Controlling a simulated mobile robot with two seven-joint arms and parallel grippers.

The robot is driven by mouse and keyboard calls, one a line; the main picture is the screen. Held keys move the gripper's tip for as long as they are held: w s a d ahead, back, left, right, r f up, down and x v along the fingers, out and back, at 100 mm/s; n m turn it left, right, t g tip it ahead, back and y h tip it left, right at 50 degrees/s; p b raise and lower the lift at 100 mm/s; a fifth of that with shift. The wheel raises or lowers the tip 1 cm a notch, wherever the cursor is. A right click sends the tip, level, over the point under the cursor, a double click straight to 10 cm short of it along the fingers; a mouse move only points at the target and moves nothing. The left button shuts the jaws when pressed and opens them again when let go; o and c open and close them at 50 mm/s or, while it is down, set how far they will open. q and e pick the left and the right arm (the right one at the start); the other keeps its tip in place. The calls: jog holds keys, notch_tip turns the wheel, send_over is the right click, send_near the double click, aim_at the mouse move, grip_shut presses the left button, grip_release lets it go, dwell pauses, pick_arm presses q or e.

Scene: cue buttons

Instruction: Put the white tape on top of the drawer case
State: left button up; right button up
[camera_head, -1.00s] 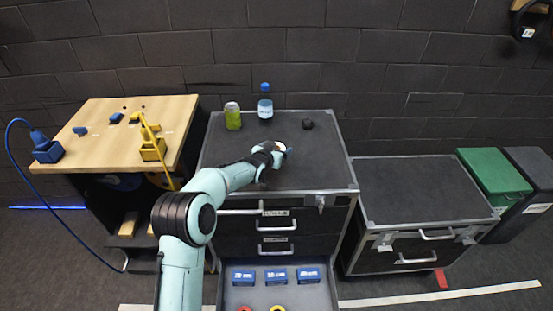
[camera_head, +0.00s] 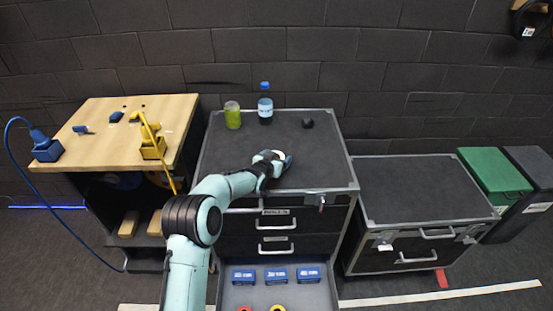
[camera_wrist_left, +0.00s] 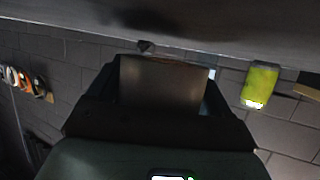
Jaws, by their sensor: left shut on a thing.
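The drawer case (camera_head: 310,170) is a black case with metal edges in the middle of the head view. My left gripper (camera_head: 281,160) is over the front middle part of its top. It is shut on the white tape, which shows as a pale patch (camera_head: 268,155) at the gripper in the head view. In the left wrist view the tape is a shadowed, tan-grey block (camera_wrist_left: 165,80) between the dark fingers. I cannot tell whether the tape touches the case top. My right gripper is not in view.
A green can (camera_head: 232,115), a blue-capped bottle (camera_head: 265,107) and a small black object (camera_head: 307,123) stand at the back of the case top. Below, an open drawer (camera_head: 300,297) holds blue boxes and red and yellow rings. A lower case (camera_head: 425,190) stands right.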

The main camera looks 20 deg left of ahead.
pick_arm(q)
jog(key=o, duration=0.9)
jog(key=shift+s+f, duration=0.2)
jog(key=shift+f, duration=0.4)
jog(key=shift+o, duration=0.3)
jog(key=shift+f, duration=0.15)
jog(key=shift+r, duration=0.35)
jog(key=shift+w+r+p, duration=0.1)
jog(key=shift+r+p, duration=0.5)
jog(key=shift+s+b, duration=1.05)
jog(key=shift+s, duration=0.1)
jog(key=v, duration=0.2)
jog(key=b+v, duration=0.1)
jog(key=v, duration=0.2)
jog(key=b+v, duration=0.1)
jog(key=v, duration=0.1)
jog(key=shift+r, duration=0.4)
jog(key=shift+v, duration=1.25)
jog(key=shift+w+r, duration=0.1)
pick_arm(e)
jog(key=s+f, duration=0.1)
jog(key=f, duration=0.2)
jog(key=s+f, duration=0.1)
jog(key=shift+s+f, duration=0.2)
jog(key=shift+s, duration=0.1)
